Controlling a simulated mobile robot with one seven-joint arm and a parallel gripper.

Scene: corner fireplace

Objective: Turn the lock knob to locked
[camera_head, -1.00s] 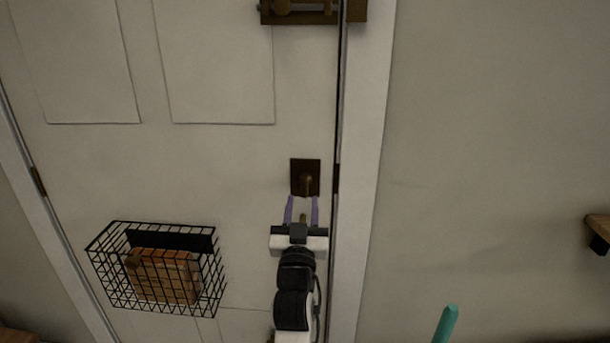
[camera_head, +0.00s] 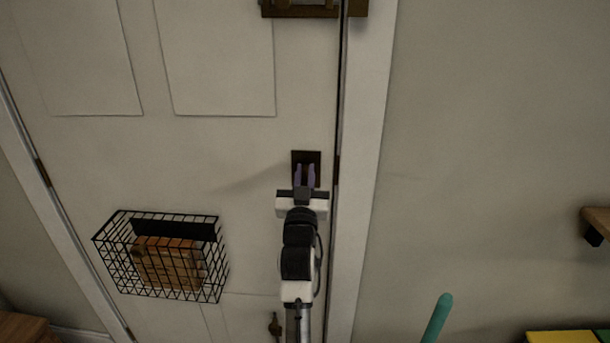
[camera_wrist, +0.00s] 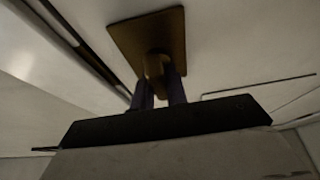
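The lock's dark brass square plate (camera_head: 313,157) is on the white door near its right edge. In the wrist view the plate (camera_wrist: 125,38) is large, and the lock knob (camera_wrist: 156,66) stands out from its middle. My gripper (camera_head: 305,172) is in front of the plate, with its purple fingers close together. In the wrist view my gripper (camera_wrist: 160,82) has one finger on each side of the knob, shut on it. The fingers hide the knob in the head view.
A black wire basket (camera_head: 160,256) holding a brown block hangs on the door at left. A brass fitting (camera_head: 318,9) is above the lock, and another (camera_head: 275,326) is below. The door frame (camera_head: 366,170) is close on the right. A teal rod (camera_head: 438,318) rises at lower right.

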